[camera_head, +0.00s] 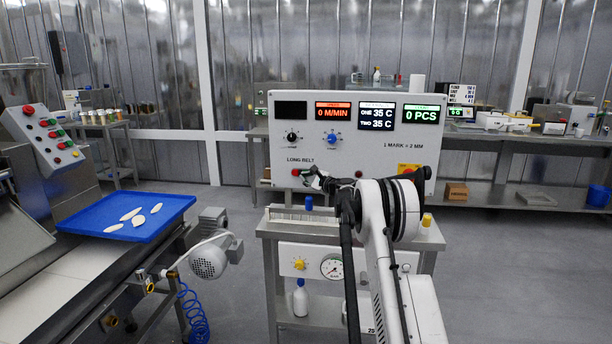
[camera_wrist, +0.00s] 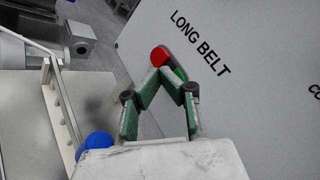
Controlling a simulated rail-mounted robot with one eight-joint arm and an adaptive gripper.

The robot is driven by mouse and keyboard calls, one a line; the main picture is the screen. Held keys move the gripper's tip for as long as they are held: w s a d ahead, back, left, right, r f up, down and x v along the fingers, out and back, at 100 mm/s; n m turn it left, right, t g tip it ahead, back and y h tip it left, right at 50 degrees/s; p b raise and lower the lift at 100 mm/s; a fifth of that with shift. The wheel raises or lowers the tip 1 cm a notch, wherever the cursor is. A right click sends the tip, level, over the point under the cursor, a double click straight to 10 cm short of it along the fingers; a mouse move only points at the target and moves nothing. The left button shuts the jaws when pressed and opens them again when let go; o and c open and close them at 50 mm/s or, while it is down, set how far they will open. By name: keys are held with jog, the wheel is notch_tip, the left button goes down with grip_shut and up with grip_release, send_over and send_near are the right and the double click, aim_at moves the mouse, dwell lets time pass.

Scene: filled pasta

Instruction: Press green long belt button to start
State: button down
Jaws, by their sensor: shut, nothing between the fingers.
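The white control panel (camera_head: 350,120) carries the label LONG BELT (camera_head: 300,160), which also shows large in the wrist view (camera_wrist: 199,42). Below the label is a red button (camera_head: 295,172), seen in the wrist view (camera_wrist: 158,56) just past my fingertips. Right beside it in the wrist view is a sliver of green (camera_wrist: 181,73), apparently the green button, mostly hidden behind the fingers. My gripper (camera_head: 312,174) is shut and empty, close to the panel, its tips (camera_wrist: 163,74) at the green spot. I cannot tell if they touch it.
The panel displays (camera_head: 334,110) read 0 M/MIN and 0 PCS. A black knob (camera_head: 291,138) and a blue knob (camera_head: 333,138) sit above the label. A blue tray (camera_head: 170,203) with several pale pieces is at left. Open floor lies between the machines.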

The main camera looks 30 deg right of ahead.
jog(key=shift+w+d, duration=0.1)
dwell(0.7)
jog(key=shift+w+d, duration=0.2)
jog(key=shift+w+d, duration=0.3)
dwell(0.9)
jog(key=shift+s+a, duration=0.1)
jog(key=shift+s+a+b, duration=0.35)
jog(key=shift+s+a, duration=0.1)
jog(key=shift+s, duration=0.05)
jog(key=shift+s+a, duration=0.1)
dwell(0.3)
jog(key=shift+s+a+b, duration=0.55)
jog(key=shift+s+a, duration=1.1)
jog(key=shift+s, duration=0.1)
